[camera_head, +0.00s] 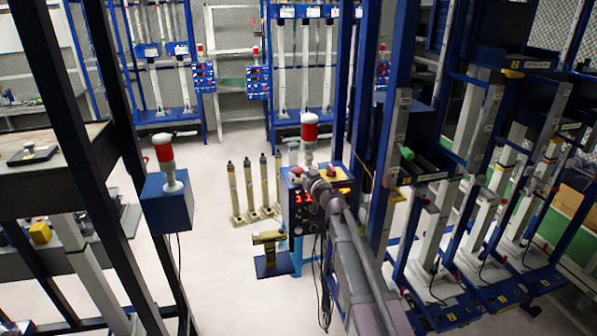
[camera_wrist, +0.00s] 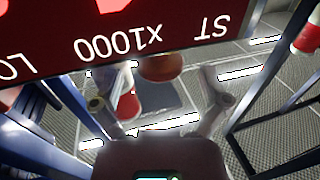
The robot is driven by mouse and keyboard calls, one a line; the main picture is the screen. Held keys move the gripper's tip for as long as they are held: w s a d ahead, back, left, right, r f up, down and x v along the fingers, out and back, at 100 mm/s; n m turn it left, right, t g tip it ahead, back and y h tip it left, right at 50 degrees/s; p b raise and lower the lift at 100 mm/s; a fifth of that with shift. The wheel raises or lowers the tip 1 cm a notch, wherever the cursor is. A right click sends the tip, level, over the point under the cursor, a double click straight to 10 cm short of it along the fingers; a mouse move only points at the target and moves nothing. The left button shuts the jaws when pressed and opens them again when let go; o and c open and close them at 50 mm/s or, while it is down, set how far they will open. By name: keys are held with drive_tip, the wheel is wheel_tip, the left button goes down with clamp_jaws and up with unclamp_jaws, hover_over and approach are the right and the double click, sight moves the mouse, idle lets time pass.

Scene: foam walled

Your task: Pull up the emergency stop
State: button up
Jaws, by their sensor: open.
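The blue control box (camera_head: 300,222) with a lit red display stands near the middle of the head view. Small red parts show on its top; I cannot tell which is the emergency stop there. In the wrist view a rounded orange-red knob (camera_wrist: 160,67), which looks like the emergency stop, sits at the lower edge of a dark red panel (camera_wrist: 200,20) with upside-down white lettering. My gripper (camera_wrist: 160,100) is open, its fingers on either side below the knob and apart from it. In the head view my gripper (camera_head: 318,190) is at the front of the box, partly hiding it.
A red-and-white signal light (camera_head: 309,135) rises behind the box. Another blue box with a signal light (camera_head: 165,165) stands to the left. A dark blue post (camera_head: 372,130) stands close on the right. Several slim columns (camera_head: 248,190) stand on the pale floor behind.

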drive_tip(key=v, duration=1)
drive_tip(key=shift+s+f, duration=0.1)
drive_tip(key=s+f+g+h, duration=0.1)
drive_tip(key=s+f+g, duration=0.8)
drive_tip(key=s+f, duration=0.35)
drive_tip(key=s+d+f+m+g+h, duration=0.3)
drive_tip(key=s+d+h, duration=0.1)
drive_tip(key=s+d, duration=0.2)
drive_tip(key=s+d+f+m+g+h, duration=0.3)
drive_tip(key=s+d+h, duration=0.1)
drive_tip(key=s+d, duration=0.3)
drive_tip(key=shift+s+d, duration=0.2)
drive_tip(key=shift+s, duration=0.85)
